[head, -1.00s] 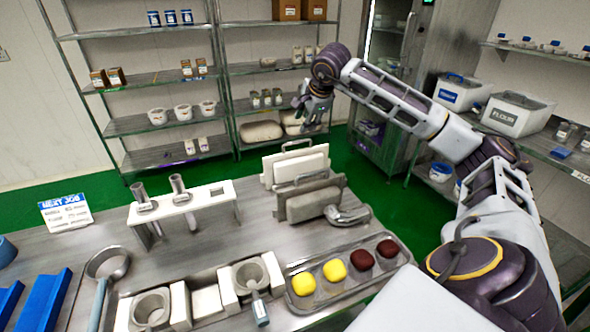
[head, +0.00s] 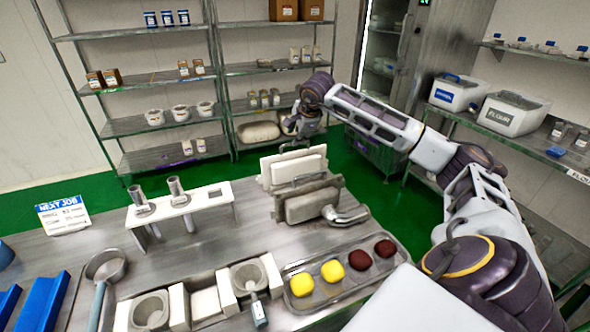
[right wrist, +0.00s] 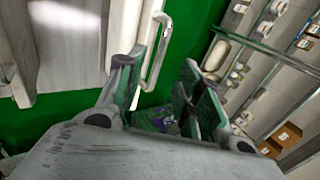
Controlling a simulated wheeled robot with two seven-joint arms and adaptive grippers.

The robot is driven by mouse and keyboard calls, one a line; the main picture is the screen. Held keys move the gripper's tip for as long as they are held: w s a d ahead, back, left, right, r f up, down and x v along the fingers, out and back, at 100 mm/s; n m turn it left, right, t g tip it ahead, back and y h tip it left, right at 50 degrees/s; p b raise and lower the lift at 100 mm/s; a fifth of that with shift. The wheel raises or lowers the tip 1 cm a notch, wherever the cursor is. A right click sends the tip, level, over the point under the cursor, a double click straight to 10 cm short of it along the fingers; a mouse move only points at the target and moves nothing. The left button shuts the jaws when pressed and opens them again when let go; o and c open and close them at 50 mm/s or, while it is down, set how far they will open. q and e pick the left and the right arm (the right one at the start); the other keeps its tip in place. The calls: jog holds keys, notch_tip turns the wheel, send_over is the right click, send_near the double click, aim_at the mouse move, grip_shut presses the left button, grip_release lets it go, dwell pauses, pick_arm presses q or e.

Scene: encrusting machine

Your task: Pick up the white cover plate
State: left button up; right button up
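The white cover plate (head: 298,168) stands upright at the back of the steel table in the head view, with a wire handle on its top edge. In the right wrist view its white edge (right wrist: 122,30) shows at the upper left, with the handle (right wrist: 158,50) beside it. A grey plate (head: 308,205) with its own handle stands just in front. My right gripper (head: 295,138) is over the cover plate's handle. In the right wrist view the gripper (right wrist: 162,88) is open and empty, its fingers spread on either side of the handle's end. My left gripper is not in view.
A tray (head: 345,297) with yellow and dark red balls lies in front of the plates. A curved metal pipe (head: 347,216) sticks out beside the grey plate. A white stand (head: 180,212) with metal tubes is to the left. Shelves stand behind, across the green floor.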

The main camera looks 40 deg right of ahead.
aim_at(296, 152)
jog(key=shift+x, duration=0.9)
jog(key=x, duration=0.2)
jog(key=shift+d+f+p, duration=0.25)
jog(key=shift+f+p, duration=0.1)
jog(key=shift+p, duration=0.05)
jog(key=shift+w+d+f, duration=0.1)
jog(key=shift+w+f, duration=0.25)
jog(key=shift+f, duration=0.1)
jog(key=shift+c, duration=0.2)
jog(key=c, duration=0.7)
grip_shut()
jog(key=shift+r, duration=0.1)
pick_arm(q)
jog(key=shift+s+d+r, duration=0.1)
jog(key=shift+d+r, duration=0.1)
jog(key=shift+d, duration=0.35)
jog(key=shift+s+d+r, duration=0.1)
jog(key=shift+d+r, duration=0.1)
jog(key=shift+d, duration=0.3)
